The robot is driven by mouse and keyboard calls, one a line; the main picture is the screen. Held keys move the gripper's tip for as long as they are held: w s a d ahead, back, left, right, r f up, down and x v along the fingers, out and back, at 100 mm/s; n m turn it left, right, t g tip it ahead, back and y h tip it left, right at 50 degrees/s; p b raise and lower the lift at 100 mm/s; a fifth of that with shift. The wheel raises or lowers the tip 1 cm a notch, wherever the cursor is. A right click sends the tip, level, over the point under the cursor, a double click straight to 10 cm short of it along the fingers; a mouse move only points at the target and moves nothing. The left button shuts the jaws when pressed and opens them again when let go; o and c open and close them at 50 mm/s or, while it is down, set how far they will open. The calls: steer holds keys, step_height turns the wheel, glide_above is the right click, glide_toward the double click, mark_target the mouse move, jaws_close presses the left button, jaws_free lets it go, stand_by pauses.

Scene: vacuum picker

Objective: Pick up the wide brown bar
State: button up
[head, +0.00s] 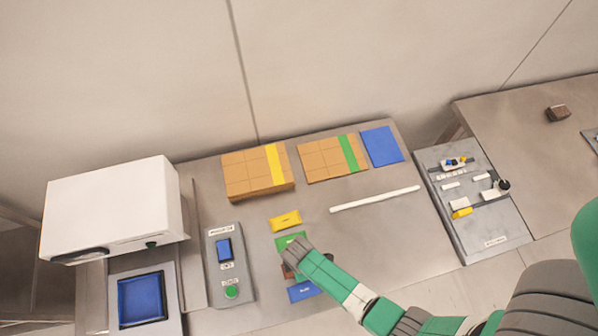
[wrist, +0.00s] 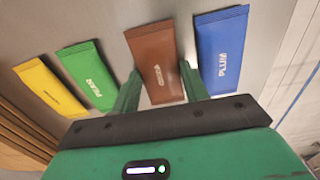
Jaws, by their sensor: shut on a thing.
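The wide brown bar (wrist: 152,52) is a flat brown packet with pale lettering, seen in the middle of the wrist view. My gripper (wrist: 161,82) is shut on it, with one green finger at each long side. Whether the bar is lifted off the table is hard to tell. In the head view only a small brown edge of the bar (head: 287,271) shows. My gripper (head: 297,260) and arm hide the rest.
Green (head: 289,240) and yellow (head: 286,220) packets lie beyond the bar, and a blue packet (head: 302,291) lies on its near side. A switch panel (head: 216,247) stands left. A white rod (head: 375,199) lies right. Orange-brown boxes (head: 247,176) stand behind.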

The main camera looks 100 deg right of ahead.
steer(key=shift+r, duration=0.7)
steer(key=shift+s+a+r, duration=0.15)
steer(key=shift+r, duration=0.4)
steer(key=shift+s+a+r, duration=0.1)
steer(key=shift+r, duration=0.4)
steer(key=s+a, duration=0.3)
steer(key=s+a+r, duration=0.1)
steer(key=s+a, duration=0.6)
steer(key=a, duration=0.1)
steer(key=shift+s+a+r, duration=0.15)
steer(key=shift+a+r, duration=0.05)
steer(key=shift+a, duration=0.05)
